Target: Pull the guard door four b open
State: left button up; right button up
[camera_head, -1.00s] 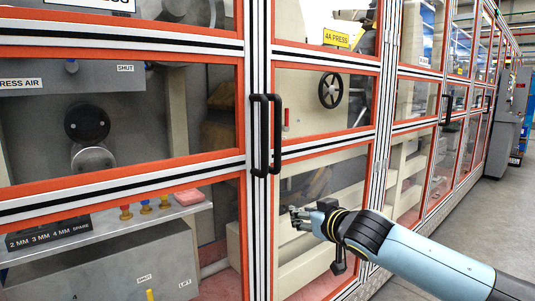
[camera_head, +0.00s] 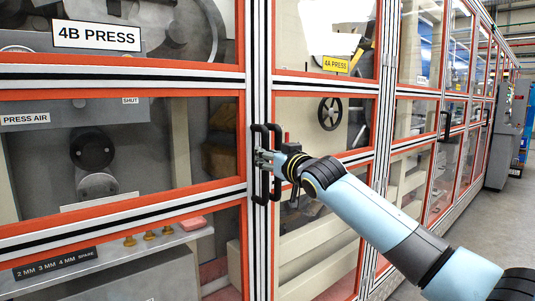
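The guard door four b (camera_head: 120,195) is the orange-framed glazed door at left, with a 4B PRESS sign (camera_head: 97,35) seen at its upper part. It looks closed against the post. Its black vertical handle (camera_head: 258,186) is at its right edge, beside a matching handle (camera_head: 278,184) on the neighbouring 4A door. My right gripper (camera_head: 264,160) comes in from the right, its fingertips at the handle pair and overlapping them in the picture. Whether it touches or grips the left handle cannot be told. My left gripper is not in view.
The 4A door (camera_head: 325,140), marked with a yellow 4A PRESS sign (camera_head: 335,64), adjoins at right. More glazed guards with handles run back to the right. A grey cabinet (camera_head: 507,135) stands far right. The floor (camera_head: 465,215) beside the guards looks clear.

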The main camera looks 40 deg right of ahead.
jog(key=shift+w, duration=0.3)
grip_shut()
dwell(0.3)
